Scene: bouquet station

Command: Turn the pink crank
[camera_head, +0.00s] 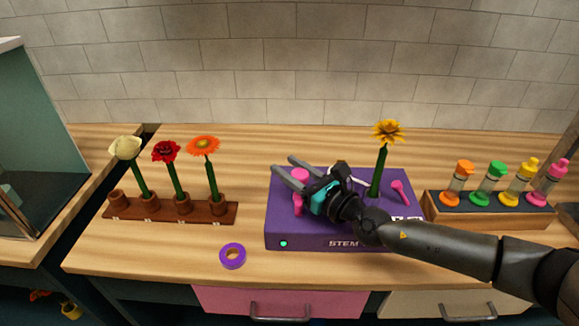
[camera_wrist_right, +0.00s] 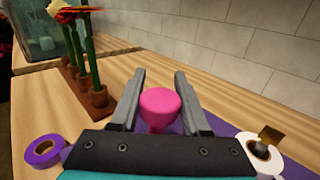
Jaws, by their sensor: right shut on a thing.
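The pink crank (camera_head: 299,175) is on the left part of the purple machine (camera_head: 345,232), which is marked STEM. In the right wrist view its round pink knob (camera_wrist_right: 160,102) stands between the two grey fingers. My right gripper (camera_head: 283,165) reaches in from the right, low over the machine, and is shut on this knob. The gripper and wrist hide part of the crank's arm and the machine's top. My left gripper is not in view.
A yellow flower (camera_head: 387,132) stands upright in the machine, beside a small pink lever (camera_head: 398,188). A brown rack (camera_head: 170,213) with several holders and flowers stands left. A purple tape ring (camera_head: 232,256) lies in front. A wooden rack (camera_head: 487,213) of coloured bottles stands right.

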